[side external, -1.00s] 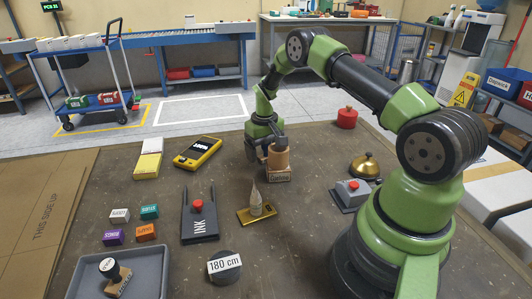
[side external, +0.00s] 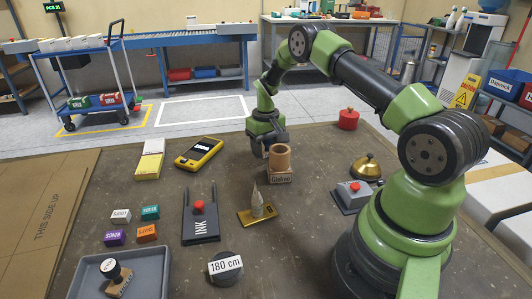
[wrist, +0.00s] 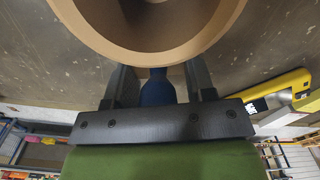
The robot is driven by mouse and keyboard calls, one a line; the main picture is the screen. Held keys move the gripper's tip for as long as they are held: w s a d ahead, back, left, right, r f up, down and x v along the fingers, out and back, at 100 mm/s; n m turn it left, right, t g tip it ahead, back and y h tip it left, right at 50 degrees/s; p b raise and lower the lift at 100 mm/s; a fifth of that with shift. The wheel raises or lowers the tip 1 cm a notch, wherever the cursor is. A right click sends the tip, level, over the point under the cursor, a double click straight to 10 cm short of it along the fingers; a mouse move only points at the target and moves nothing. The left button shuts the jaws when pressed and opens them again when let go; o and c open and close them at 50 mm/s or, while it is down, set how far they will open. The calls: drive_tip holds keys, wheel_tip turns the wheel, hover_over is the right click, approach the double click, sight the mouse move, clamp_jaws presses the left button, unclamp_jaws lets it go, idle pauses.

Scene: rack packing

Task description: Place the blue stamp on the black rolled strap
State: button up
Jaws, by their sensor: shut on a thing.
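In the wrist view, the blue stamp (wrist: 157,92) shows as a blue handle between the two dark fingers of my gripper (wrist: 159,85). The gripper is shut on it. A tan ring hides its upper part. In the side view, my gripper (side external: 267,147) is low over the table, behind a tan cup-like cylinder, and the blue is not visible there. The black rolled strap (side external: 226,276), labelled "180 cm", lies at the front of the table, well apart from my gripper.
The tan cylinder (side external: 279,158) rises above a small lettered block (side external: 279,179). A grey tray (side external: 150,262) holds a black stamp (side external: 118,278). A yellow device (side external: 199,152) lies behind.

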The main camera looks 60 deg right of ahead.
wheel_tip(320, 180, up, 8)
drive_tip(key=shift+f, duration=0.25)
drive_tip(key=shift+a+r, duration=0.15)
drive_tip(key=shift+r, duration=0.05)
drive_tip(key=a+r+n, duration=0.1)
drive_tip(key=a+n, duration=0.3)
drive_tip(key=a, duration=0.8)
drive_tip(key=n, duration=1)
hover_over(221, 266)
wheel_tip(221, 266, down, 3)
drive_tip(key=shift+f, duration=2.6)
drive_tip(key=shift+f, duration=0.15)
